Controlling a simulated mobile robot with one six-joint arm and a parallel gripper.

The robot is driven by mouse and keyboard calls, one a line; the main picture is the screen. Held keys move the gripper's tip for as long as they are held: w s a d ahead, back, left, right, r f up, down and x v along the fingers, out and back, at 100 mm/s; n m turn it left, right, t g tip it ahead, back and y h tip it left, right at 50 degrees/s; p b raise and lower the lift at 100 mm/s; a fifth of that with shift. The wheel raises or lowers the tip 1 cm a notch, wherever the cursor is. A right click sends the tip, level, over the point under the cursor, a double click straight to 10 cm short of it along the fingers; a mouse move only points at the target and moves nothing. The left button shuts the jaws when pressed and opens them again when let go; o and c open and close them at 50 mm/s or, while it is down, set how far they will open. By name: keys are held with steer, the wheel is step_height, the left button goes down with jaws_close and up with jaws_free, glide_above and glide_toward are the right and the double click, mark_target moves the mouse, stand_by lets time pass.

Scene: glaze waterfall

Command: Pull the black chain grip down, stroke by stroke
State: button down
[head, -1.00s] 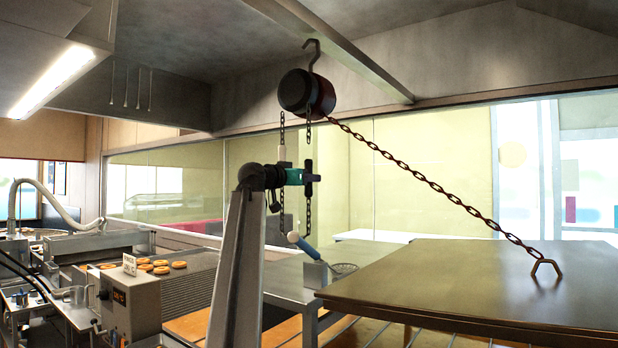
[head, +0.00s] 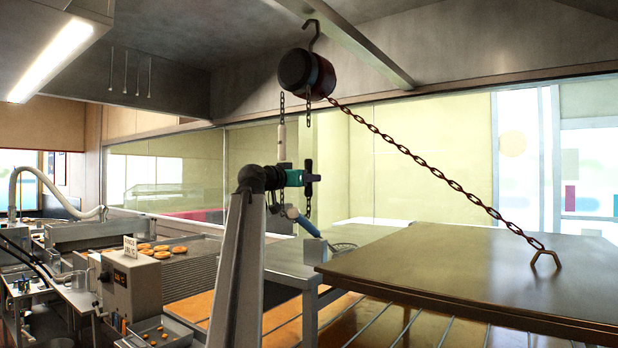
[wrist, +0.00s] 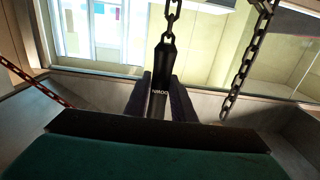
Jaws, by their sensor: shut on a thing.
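The black chain grip (wrist: 160,78) hangs upright on its chain (wrist: 173,14) in the wrist view, with pale lettering on its side. My gripper (wrist: 160,103) is shut on it, one dark finger on each side. In the head view my gripper (head: 308,178) is below the dark hoist (head: 306,75), which hangs by a hook from the ceiling beam. Fingers and grip are hard to tell apart there. A pale grip (head: 282,142) hangs on the chain to the left. A slanting chain (head: 435,176) runs from the hoist to a handle (head: 545,260) on a large dark panel (head: 450,270).
A second hanging chain (wrist: 240,72) is close on the right in the wrist view. A blue-handled strainer (head: 303,222) is below my gripper, by a metal table (head: 350,240). A fryer line with doughnuts (head: 160,250) is at the left.

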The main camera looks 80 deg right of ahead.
steer(key=shift+s+f+b, duration=0.15)
steer(key=shift+f+b, duration=1.2)
steer(key=shift+f, duration=1.4)
step_height(320, 180, up, 12)
steer(key=p, duration=0.4)
steer(key=shift+r, duration=0.15)
step_height(320, 180, up, 5)
steer(key=p, duration=0.6)
glide_above(307, 195)
steer(key=d, duration=0.1)
steer(key=shift+s+d, duration=0.15)
steer(key=shift+s, duration=0.1)
